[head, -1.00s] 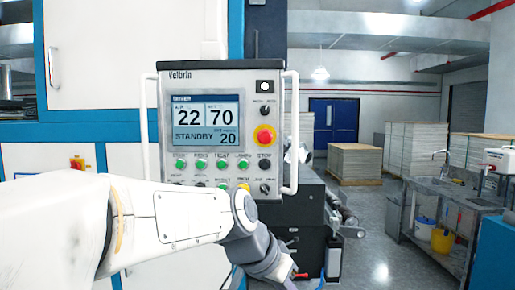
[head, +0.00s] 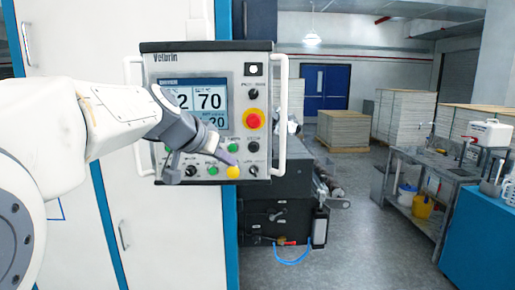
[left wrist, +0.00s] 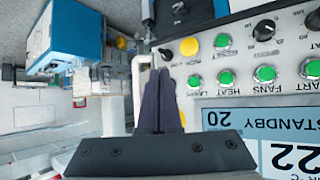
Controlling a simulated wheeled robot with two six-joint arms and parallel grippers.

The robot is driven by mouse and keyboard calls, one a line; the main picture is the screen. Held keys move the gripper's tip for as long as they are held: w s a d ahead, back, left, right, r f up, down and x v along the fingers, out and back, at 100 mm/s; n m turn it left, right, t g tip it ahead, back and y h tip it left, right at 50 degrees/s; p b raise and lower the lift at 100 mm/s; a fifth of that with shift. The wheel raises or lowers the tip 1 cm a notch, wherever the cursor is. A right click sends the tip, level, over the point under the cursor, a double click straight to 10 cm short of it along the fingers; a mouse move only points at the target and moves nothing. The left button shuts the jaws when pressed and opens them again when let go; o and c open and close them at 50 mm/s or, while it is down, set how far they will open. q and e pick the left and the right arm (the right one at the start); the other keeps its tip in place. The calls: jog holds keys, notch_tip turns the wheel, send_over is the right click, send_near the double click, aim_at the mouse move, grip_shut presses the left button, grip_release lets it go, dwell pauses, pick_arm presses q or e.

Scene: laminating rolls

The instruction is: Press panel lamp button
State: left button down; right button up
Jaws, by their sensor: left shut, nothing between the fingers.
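The grey control panel (head: 268,110) stands upright in the head view, with the green lamps button (head: 233,148) near its lower right. The lamps button also shows, upside down, in the left wrist view (left wrist: 194,80), labelled LAMPS. My left gripper (head: 230,160) is shut and empty in front of the panel's lower part, its tips between the lamps button and the yellow button (head: 233,172). In the left wrist view its dark fingers (left wrist: 160,73) lie just left of the lamps button. I cannot tell whether they touch the panel. My right gripper is not in view.
A red stop button (head: 253,118) and several knobs are close by. Other green buttons, such as heat (left wrist: 225,77) and fans (left wrist: 265,74), line up beside lamps. White handles (head: 281,115) flank the panel. My arm covers part of the screen (head: 212,98).

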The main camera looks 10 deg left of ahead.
aim_at(229, 149)
pick_arm(q)
jog(key=shift+w+a+p, duration=0.4)
jog(key=shift+w+p, duration=0.15)
jog(key=shift+w, duration=0.85)
jog(key=shift+w+a+p, duration=0.4)
jog(key=shift+w+p, duration=0.15)
jog(key=shift+w, duration=0.8)
jog(key=shift+w+a+p, duration=0.4)
jog(key=shift+w+p, duration=0.15)
jog(key=shift+w, duration=0.85)
jog(key=shift+w, duration=0.1)
jog(key=shift+w+a, duration=0.1)
jog(key=shift+w, duration=0.25)
jog(key=shift+w+a, duration=0.15)
jog(key=shift+w, duration=0.25)
jog(key=shift+s, duration=0.1)
jog(key=shift+s+f+b, duration=0.15)
jog(key=shift+s+b, duration=0.2)
jog(key=shift+b, duration=0.2)
jog(key=shift+s+d, duration=0.25)
jog(key=shift+s, duration=0.1)
